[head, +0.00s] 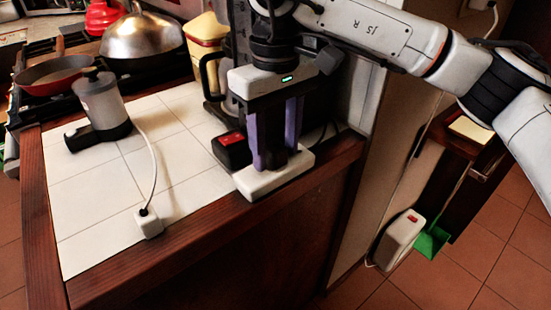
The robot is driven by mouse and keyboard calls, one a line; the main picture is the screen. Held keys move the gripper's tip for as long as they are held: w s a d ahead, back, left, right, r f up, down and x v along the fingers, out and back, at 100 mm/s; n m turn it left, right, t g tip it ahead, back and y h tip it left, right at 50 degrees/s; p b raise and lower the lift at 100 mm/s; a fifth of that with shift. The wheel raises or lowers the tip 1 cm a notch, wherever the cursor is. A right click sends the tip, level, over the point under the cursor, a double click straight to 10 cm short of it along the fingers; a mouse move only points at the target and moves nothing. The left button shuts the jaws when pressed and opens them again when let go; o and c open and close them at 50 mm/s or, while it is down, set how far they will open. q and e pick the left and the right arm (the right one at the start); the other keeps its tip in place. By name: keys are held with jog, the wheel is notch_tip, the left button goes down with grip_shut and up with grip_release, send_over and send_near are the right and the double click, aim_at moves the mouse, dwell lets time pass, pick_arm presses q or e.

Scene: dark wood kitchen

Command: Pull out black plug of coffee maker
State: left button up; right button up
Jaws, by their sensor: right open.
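A black plug (144,211) sits on a small white socket block (149,224) near the front edge of the white tiled counter. A white cord (152,165) runs from it back to a grey cylinder appliance (101,103) with a black base. A dark machine with a black handle (206,75) stands behind my right gripper (274,160), and black cords (322,133) show beside it. My right gripper is open and points down over the counter's right front corner. A white block (272,181) shows at its fingertips; I cannot tell whether they touch. My left gripper is out of view.
A black box with a red top (232,145) is just left of my right gripper. A stove with a red pan (52,74) and a domed metal lid (141,38) is at the back left. A wooden rim (215,225) edges the counter. The tiles at middle left are clear.

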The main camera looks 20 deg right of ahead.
aim_at(276, 145)
dwell(0.6)
dwell(0.3)
dwell(0.4)
grip_shut()
jog(key=shift+r, duration=0.15)
jog(key=shift+r+p, duration=2.45)
jog(key=shift+r, duration=0.45)
